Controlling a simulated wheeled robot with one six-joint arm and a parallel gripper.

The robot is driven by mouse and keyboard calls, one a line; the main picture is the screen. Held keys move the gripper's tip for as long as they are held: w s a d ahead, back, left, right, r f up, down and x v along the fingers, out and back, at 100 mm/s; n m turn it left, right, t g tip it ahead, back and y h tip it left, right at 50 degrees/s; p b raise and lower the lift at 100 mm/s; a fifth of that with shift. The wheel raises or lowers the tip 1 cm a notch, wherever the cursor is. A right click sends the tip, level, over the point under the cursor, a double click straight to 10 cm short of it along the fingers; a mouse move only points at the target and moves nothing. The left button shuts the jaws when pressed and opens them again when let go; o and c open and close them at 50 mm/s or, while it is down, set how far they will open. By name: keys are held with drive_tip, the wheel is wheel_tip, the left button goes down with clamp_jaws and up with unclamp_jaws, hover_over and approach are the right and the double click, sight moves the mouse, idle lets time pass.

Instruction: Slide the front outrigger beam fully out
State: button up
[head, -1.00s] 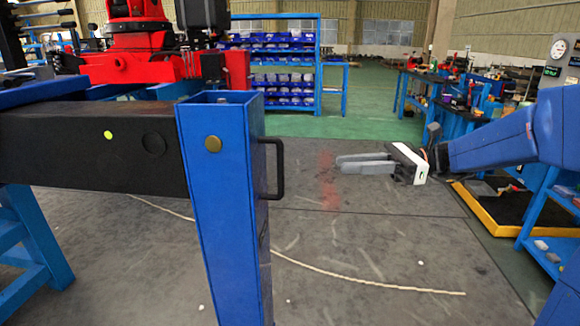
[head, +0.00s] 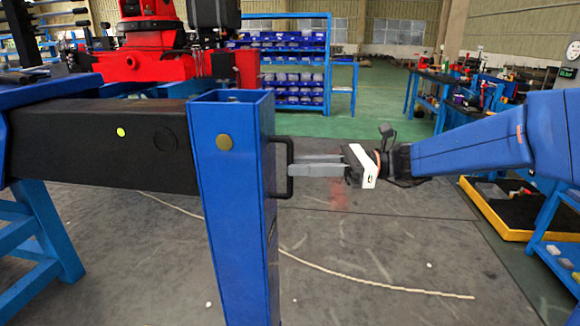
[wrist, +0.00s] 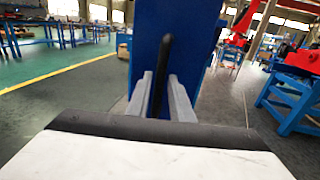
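The front outrigger beam (head: 75,145) is a black box beam with a yellow dot and a round outline on its side. It reaches from the blue frame at left to an upright blue post (head: 235,215) at its right end. A black D-shaped handle (head: 291,190) is on the post's right side. My gripper (head: 294,165) points left with its fingertips at the handle. In the wrist view, the handle bar (wrist: 165,50) stands upright between the two grey fingers (wrist: 161,88), which are apart with gaps visible beside the bar.
The grey floor right of the post is clear, with a pale rope (head: 370,287) lying across it. A yellow-edged tray (head: 490,222) and a blue bench stand farther right. Blue shelves (head: 290,70) with bins and a red machine (head: 160,60) are behind.

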drive_tip(key=shift+s+a, duration=0.15)
drive_tip(key=shift+a, duration=1.2)
drive_tip(key=shift+c, duration=0.3)
clamp_jaws()
drive_tip(key=shift+d, duration=0.1)
drive_tip(key=shift+s+d, duration=0.1)
drive_tip(key=shift+d, duration=1.15)
drive_tip(key=shift+o, duration=0.3)
unclamp_jaws()
